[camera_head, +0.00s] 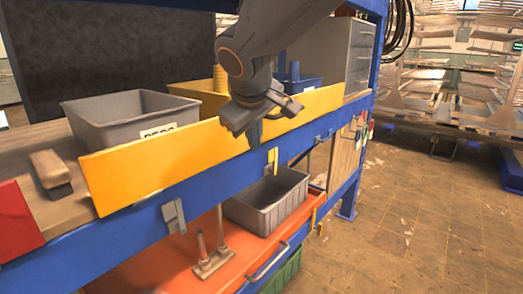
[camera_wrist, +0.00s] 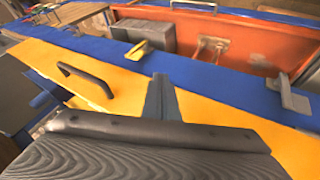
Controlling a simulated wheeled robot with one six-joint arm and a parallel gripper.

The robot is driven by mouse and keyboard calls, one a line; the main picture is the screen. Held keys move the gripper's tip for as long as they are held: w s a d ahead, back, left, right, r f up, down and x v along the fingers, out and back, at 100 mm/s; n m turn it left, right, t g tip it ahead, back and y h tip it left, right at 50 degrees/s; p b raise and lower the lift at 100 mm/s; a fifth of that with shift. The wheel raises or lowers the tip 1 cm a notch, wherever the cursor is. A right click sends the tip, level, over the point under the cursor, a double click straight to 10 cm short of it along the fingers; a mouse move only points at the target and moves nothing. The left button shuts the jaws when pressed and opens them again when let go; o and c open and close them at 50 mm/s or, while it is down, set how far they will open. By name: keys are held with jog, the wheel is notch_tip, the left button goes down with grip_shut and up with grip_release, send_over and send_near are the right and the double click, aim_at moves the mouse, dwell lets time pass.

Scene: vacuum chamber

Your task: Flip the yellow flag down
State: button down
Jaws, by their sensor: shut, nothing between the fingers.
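The long yellow flag (camera_head: 150,165) is a flat panel standing upright along the front edge of the workbench. It also shows in the wrist view (camera_wrist: 210,108) as a yellow band with a dark handle (camera_wrist: 88,76). My gripper (camera_head: 256,132) is shut and empty, pointing down in front of the flag's middle in the head view. Its closed fingers also show in the wrist view (camera_wrist: 160,95), over the flag near the blue rail. Whether they touch the flag cannot be told. A yellow latch (camera_head: 272,160) and a grey latch (camera_head: 173,215) sit on the rail.
A grey bin (camera_head: 130,108) and a brown-handled brush (camera_head: 50,170) are on the bench behind the flag. A red panel (camera_head: 15,218) borders it at the left. Below, an orange shelf (camera_head: 170,265) holds another grey bin (camera_head: 265,200).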

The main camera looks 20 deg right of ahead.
jog(key=shift+w+d+f+p, duration=0.3)
jog(key=shift+w+d+f, duration=0.5)
jog(key=shift+w+f, duration=0.55)
jog(key=shift+w+d+f+p, duration=0.3)
jog(key=shift+w+d+f, duration=0.5)
jog(key=shift+w+f, duration=0.5)
jog(key=shift+w+d+f+p, duration=0.3)
jog(key=shift+w+d+f, duration=0.5)
jog(key=shift+w+f, duration=0.5)
notch_tip(320, 180, up, 2)
jog(key=p, duration=0.3)
send_over(270, 162)
jog(key=d, duration=0.2)
jog(key=shift+w+d, duration=0.1)
jog(key=shift+w, duration=0.25)
